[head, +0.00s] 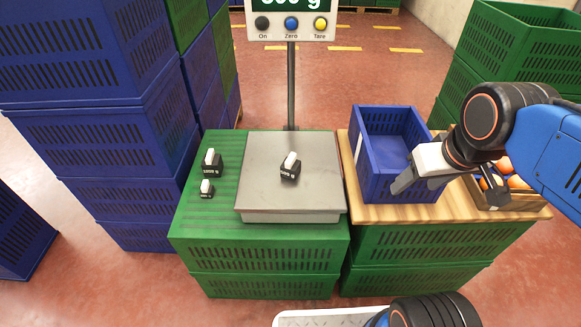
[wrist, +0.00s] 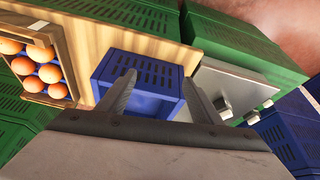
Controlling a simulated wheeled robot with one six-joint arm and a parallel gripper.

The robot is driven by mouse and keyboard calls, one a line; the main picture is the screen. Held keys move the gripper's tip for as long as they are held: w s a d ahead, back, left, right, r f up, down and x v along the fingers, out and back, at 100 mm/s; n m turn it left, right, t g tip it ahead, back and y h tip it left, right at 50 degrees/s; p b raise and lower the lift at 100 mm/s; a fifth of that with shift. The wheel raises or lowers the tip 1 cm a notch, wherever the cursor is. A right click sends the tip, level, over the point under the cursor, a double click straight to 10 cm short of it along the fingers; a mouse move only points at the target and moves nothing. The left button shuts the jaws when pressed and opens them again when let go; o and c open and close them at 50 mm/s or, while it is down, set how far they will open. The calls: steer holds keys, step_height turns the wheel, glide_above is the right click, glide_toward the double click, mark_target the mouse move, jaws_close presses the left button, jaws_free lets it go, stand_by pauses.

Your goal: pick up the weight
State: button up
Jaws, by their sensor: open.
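Two more such weights stand on the green crate top to the left, a larger one (head: 211,163) and a smaller one (head: 206,189). The weight on the plate also shows small in the wrist view (wrist: 223,106). My gripper (head: 449,190) is open and empty over the blue crate (head: 386,191), right of the scale. In the wrist view the blue crate (wrist: 145,82) lies between and beyond the fingers.
The scale's display (head: 292,20) stands on a post behind the plate; its reading is cut off. Stacked blue crates (head: 85,140) rise at the left, green crates (head: 520,50) back right.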

steer(key=w+a+r+n, duration=0.1)
steer(key=w+a, duration=0.1)
steer(key=w+a+r+n+g, duration=0.1)
steer(key=w+a, duration=0.1)
steer(key=w+a+r+n, duration=0.1)
steer(key=w+r+n, duration=0.1)
steer(key=w, duration=0.1)
steer(key=shift+a, duration=0.4)
steer(key=w+a+r+n+g, duration=0.2)
steer(key=w+a+n, duration=0.1)
steer(key=w+a, duration=0.25)
steer(key=n+g, duration=0.1)
steer(key=n, duration=0.4)
glide_toward(291, 157)
steer(key=f, duration=0.6)
steer(key=shift+w+a+f, duration=0.15)
steer(key=shift+a+f, duration=0.15)
steer(key=shift+a, duration=0.1)
steer(key=shift+d+f, duration=0.15)
steer(key=shift+f, duration=1)
steer(key=shift+d+f, duration=0.15)
steer(key=shift+f, duration=1.75)
